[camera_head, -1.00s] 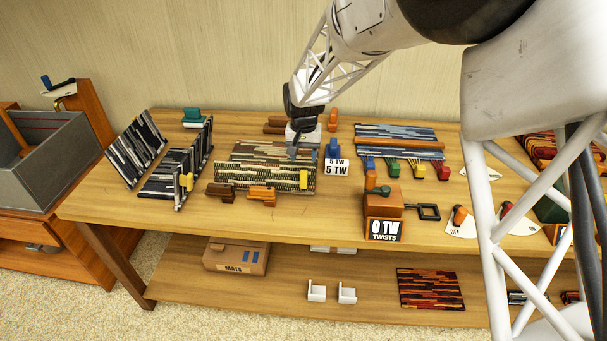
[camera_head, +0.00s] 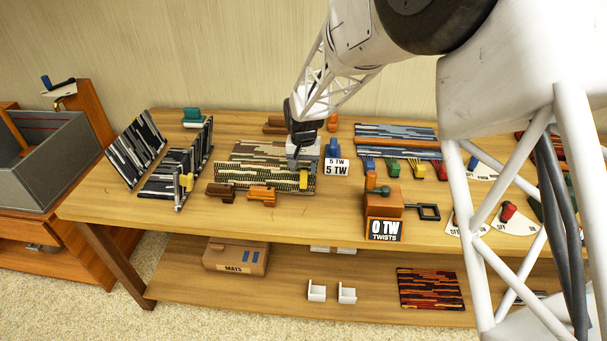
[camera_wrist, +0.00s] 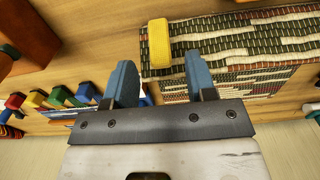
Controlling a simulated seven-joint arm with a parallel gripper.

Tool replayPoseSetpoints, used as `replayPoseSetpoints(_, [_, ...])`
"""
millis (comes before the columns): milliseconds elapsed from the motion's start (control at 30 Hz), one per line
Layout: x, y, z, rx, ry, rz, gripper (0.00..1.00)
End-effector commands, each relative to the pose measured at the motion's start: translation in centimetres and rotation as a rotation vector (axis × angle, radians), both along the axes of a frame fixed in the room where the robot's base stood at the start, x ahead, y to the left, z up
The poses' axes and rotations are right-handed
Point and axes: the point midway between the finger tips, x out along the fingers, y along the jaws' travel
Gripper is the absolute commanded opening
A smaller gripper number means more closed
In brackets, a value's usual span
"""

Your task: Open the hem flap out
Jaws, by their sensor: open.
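A striped brown and cream mat (camera_head: 262,152) lies on the bench top. Along its front edge is a folded-looking band with a dotted green and cream weave, the hem flap (camera_head: 262,179), also in the wrist view (camera_wrist: 240,45). A yellow tab (camera_head: 303,179) stands at the flap's right end. My gripper (camera_head: 293,165) is over the mat's right part, close behind the tab. In the wrist view my gripper (camera_wrist: 158,72) has its blue fingers apart, with the yellow tab (camera_wrist: 159,43) beyond their tips, lined up with the gap. Nothing is clearly held between them.
Brown and orange blocks (camera_head: 261,193) sit before the mat. A "5 TW" sign (camera_head: 336,167) with a blue piece stands right of it, near a "0 TW" crank box (camera_head: 384,215). A blue mat (camera_head: 395,133) lies behind right.

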Motion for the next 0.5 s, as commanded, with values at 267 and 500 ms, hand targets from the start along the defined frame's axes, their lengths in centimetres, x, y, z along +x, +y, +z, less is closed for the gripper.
replayPoseSetpoints(267, [0.0,0.0,-2.8,0.000,0.001,0.000,0.51])
replayPoseSetpoints(500, [0.0,0.0,-3.3,0.000,0.000,0.000,0.51])
